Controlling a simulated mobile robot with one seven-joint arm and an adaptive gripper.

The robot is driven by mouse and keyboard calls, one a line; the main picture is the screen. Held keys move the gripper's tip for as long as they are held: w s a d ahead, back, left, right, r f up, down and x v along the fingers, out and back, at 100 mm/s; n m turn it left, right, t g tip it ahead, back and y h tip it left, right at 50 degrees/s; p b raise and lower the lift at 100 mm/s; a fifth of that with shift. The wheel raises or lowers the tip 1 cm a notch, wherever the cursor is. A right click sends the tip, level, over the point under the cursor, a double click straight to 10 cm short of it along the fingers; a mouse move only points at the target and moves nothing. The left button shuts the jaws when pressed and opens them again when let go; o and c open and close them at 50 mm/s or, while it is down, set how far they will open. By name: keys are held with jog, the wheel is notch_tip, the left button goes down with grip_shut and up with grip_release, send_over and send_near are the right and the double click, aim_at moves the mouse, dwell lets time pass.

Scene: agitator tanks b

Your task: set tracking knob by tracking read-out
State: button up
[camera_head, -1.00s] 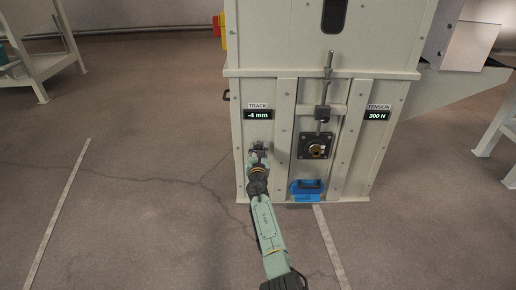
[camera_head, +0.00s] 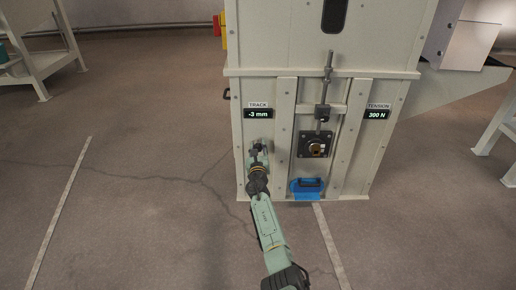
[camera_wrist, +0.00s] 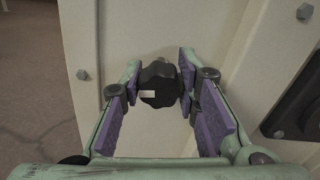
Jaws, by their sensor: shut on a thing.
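The tracking knob (camera_wrist: 159,83) is black and lobed with a white mark at its lower left in the wrist view. It sits on the cream panel of the machine. My gripper (camera_wrist: 158,84) is shut on the knob, with a purple-padded finger on each side. In the head view my gripper (camera_head: 258,152) is at the panel below the TRACK read-out and hides most of the knob. The TRACK read-out (camera_head: 258,114) shows -3 mm in green on black.
The TENSION read-out (camera_head: 377,115) shows 300 N at the right. A square black plate with a brass fitting (camera_head: 315,148) and a blue bin (camera_head: 307,188) are right of my gripper. The floor (camera_head: 130,215) at left is clear.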

jog(key=o, duration=1.2)
jog(key=shift+r, duration=5)
